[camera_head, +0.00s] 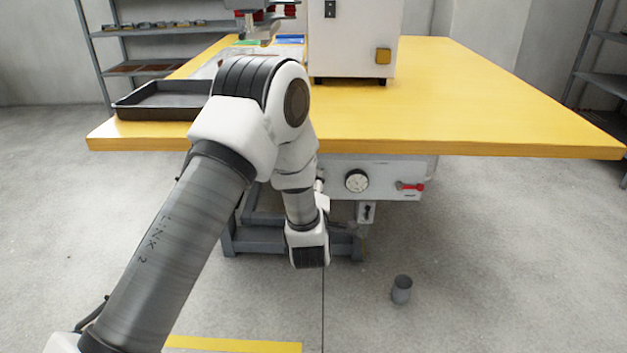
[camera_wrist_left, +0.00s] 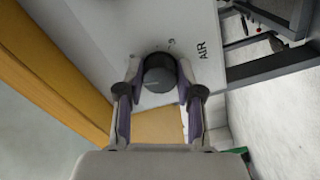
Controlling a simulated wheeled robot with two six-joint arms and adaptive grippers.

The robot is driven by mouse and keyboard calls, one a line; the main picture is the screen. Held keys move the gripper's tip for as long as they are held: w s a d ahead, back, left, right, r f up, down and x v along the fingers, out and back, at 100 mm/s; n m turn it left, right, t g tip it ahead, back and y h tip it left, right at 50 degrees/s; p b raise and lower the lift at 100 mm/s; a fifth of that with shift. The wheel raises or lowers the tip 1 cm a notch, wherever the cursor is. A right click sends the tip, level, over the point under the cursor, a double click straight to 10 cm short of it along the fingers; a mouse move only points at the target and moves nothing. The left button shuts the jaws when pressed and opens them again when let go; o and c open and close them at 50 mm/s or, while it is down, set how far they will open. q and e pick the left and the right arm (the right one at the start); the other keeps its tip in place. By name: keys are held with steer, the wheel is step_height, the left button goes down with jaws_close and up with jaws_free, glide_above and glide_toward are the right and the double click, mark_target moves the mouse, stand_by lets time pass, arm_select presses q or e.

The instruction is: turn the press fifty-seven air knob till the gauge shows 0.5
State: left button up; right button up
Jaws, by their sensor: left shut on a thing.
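The air knob (camera_wrist_left: 159,73) is a dark round knob on a pale panel, with the word AIR printed beside it in the left wrist view. My left gripper (camera_wrist_left: 160,82) has its two fingers on either side of the knob and is shut on it. In the head view my left arm reaches down in front of the table, and the knob and fingertips are hidden behind it. My right gripper is not in view.
A red lever (camera_head: 411,187) sits right of the gauge. A grey cup (camera_head: 401,289) stands on the floor. The yellow table (camera_head: 480,110) carries a dark tray (camera_head: 150,113) and a white machine (camera_head: 352,40). Floor to the right is clear.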

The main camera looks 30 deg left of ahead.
arm_select(q)
steer(key=shift+m, duration=0.3)
steer(key=o, duration=1.2)
steer(key=shift+c, duration=0.2)
steer(key=v, duration=1.2)
